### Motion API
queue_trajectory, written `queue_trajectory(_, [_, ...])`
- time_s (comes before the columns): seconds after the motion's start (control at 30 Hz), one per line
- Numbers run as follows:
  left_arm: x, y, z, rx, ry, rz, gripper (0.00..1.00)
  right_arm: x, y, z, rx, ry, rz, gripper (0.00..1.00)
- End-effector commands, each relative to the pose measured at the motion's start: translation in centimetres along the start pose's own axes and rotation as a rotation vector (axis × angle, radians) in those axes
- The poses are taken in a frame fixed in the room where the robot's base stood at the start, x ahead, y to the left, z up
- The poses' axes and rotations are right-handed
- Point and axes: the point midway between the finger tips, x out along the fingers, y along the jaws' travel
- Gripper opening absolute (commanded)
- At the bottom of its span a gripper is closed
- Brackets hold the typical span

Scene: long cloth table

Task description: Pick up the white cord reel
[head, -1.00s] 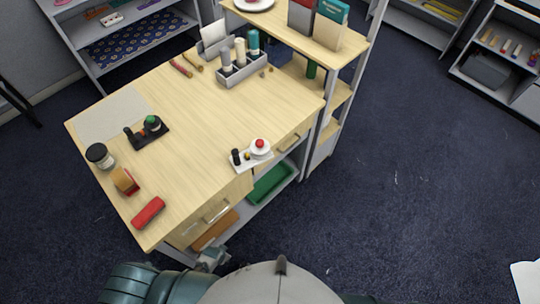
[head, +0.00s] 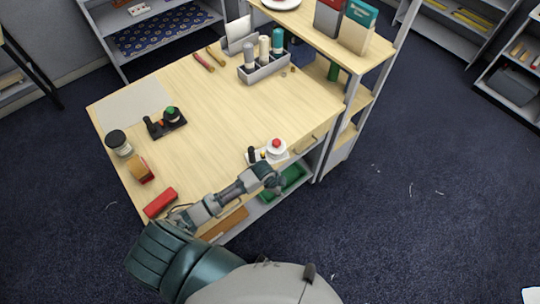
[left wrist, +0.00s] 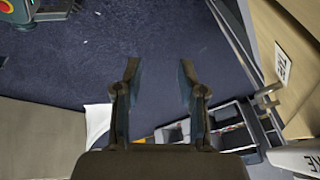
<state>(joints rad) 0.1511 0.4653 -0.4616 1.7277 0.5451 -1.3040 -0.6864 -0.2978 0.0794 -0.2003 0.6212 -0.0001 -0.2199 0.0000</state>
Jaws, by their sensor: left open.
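A white round piece with a red top (head: 276,147), which looks like the white cord reel, sits on a small white tray (head: 284,158) at the table's front edge. A dark upright piece and a small yellow one stand on its left. My left gripper (head: 274,183) is just in front of it, by the table's edge, apart from it as far as I can tell. In the left wrist view the left gripper (left wrist: 159,68) is open with nothing between its fingers, and the reel cannot be made out there. My right gripper is not in view.
The wooden table (head: 215,115) holds a red block (head: 160,203), a tape roll (head: 140,170), a jar (head: 118,143), a black holder (head: 165,122) and a grey caddy (head: 264,70). A raised shelf (head: 350,58) stands at the right. The table's middle is clear.

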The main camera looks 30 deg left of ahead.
Motion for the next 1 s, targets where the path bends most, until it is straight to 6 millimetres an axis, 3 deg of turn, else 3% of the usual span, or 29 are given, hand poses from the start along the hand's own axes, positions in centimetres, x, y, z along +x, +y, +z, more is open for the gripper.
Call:
queue_trajectory(0.1, [-5.3, -1.2, -2.7, 0.23, 0.005, 0.019, 0.4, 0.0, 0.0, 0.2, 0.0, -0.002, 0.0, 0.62])
queue_trajectory(0.2, [-9.4, -1.4, -3.9, 0.436, -0.012, 0.052, 0.4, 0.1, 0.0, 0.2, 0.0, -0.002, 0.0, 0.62])
queue_trajectory(0.27, [-10.4, -2.7, -3.7, 0.517, -0.028, 0.065, 0.4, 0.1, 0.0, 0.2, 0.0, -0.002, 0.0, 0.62])
queue_trajectory(0.47, [-16.2, -6.7, -2.7, 0.827, -0.09, 0.129, 0.4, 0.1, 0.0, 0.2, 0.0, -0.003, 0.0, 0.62])
queue_trajectory(0.73, [-27.0, -11.0, 1.1, 1.21, -0.158, 0.279, 0.4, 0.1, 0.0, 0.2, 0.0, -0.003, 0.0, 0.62])
queue_trajectory(0.87, [-29.9, -11.5, 2.2, 1.296, -0.153, 0.328, 0.4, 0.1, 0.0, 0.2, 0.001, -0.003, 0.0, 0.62])
queue_trajectory(1.0, [-29.4, -11.3, 2.8, 1.32, -0.148, 0.346, 0.4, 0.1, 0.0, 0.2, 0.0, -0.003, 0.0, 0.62])
